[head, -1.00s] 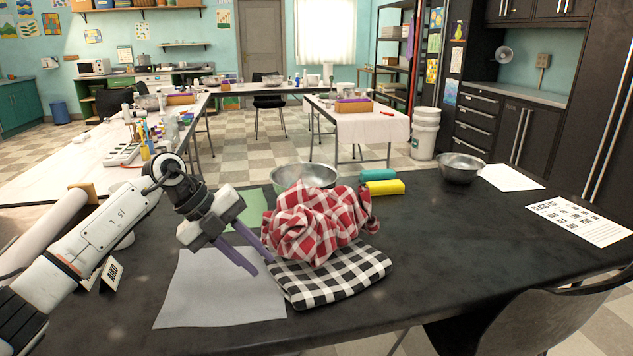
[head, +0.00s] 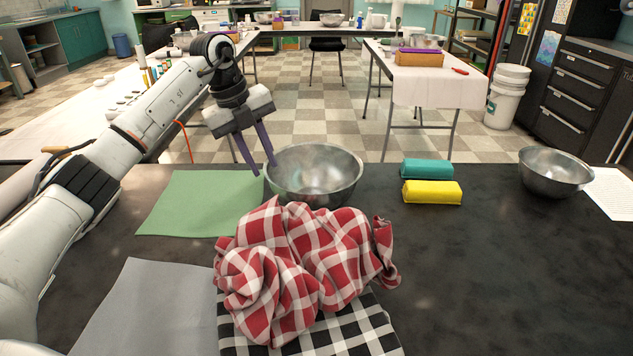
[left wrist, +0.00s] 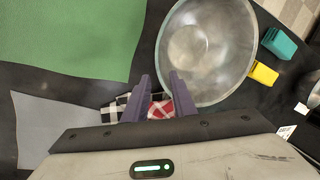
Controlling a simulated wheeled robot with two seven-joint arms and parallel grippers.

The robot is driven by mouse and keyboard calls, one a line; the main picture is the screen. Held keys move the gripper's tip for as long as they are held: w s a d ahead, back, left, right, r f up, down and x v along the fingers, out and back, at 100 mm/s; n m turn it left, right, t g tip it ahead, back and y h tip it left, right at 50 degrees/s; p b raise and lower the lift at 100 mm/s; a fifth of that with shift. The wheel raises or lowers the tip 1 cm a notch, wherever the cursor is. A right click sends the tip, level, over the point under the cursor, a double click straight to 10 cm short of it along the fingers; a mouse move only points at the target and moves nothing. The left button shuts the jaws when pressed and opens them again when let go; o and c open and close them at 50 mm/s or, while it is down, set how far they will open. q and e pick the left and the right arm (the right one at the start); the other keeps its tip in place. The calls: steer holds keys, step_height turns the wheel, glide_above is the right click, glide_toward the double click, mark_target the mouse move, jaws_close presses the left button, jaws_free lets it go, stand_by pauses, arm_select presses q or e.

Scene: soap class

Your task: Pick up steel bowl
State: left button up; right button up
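A large steel bowl (head: 315,172) stands on the dark table behind a crumpled red-and-white checked cloth (head: 300,265). My left gripper (head: 261,170) comes down at the bowl's left rim. Its two purple fingers are apart, one in front of the rim and one farther left. In the left wrist view the open fingers (left wrist: 160,80) point at the near side of the bowl (left wrist: 207,50), whose rim lies about between their tips; I cannot tell whether they touch it. A second, smaller steel bowl (head: 556,172) stands at the right. My right gripper is not in view.
A green sheet (head: 195,203) lies left of the large bowl and a grey sheet (head: 140,310) nearer. A black-and-white checked cloth (head: 365,325) lies under the red one. Teal (head: 426,169) and yellow (head: 432,192) blocks sit right of the bowl. The table's right front is clear.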

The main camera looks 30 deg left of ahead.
mark_target(271, 179)
arm_select(q)
steer(key=x, duration=0.7)
steer(key=shift+w+a, duration=0.3)
steer(key=shift+a, duration=0.1)
jaws_close()
